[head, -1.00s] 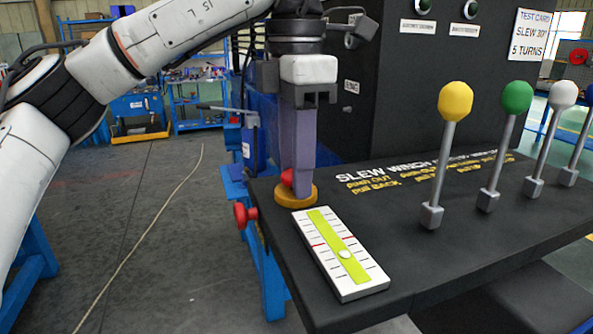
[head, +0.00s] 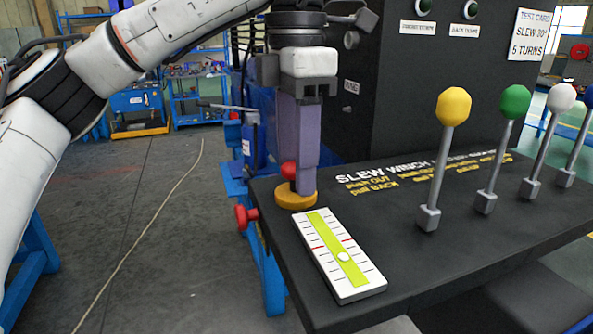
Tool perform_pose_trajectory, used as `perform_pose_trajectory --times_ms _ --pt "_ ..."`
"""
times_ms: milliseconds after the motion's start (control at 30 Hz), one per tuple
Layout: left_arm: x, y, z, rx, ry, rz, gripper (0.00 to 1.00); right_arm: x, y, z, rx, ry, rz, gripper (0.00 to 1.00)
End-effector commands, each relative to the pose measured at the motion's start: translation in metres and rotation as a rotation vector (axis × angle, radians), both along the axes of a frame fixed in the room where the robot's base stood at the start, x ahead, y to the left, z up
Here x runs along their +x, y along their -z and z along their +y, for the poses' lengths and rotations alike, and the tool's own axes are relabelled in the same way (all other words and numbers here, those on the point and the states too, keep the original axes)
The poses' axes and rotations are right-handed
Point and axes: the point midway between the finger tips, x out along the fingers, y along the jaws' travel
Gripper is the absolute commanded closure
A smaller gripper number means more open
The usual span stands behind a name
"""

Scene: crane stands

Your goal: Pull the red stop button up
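The red stop button (head: 289,171) stands on a round yellow base (head: 296,199) at the left end of the black console top. My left gripper (head: 298,182) points straight down over it, its purple fingers reaching to the button. The fingers hide part of the button; some red shows on the left side, between and beside them. I cannot tell whether the fingers press on it. My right gripper is not in view.
A white level gauge with a green strip (head: 343,282) lies just in front of the button. Levers with yellow (head: 453,107), green (head: 515,102), white and blue knobs stand to the right. A red knob (head: 245,216) sticks out at the console's left edge. A dark cabinet (head: 400,100) rises behind.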

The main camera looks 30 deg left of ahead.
Motion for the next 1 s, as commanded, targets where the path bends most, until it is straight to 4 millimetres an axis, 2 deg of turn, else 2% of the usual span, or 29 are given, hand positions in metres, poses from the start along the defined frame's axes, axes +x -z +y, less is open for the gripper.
perform_pose_trajectory --times_ms 333,567,1000 --pt "0.0 -0.003 0.0 -0.001 0.0 0.001 0.5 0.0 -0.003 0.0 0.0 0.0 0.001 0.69" --pt "0.0 -0.028 0.0 0.0 0.0 0.001 0.5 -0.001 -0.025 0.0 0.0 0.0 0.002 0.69" --pt "0.0 -0.065 0.0 0.001 -0.001 -0.001 0.5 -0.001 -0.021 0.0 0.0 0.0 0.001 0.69"
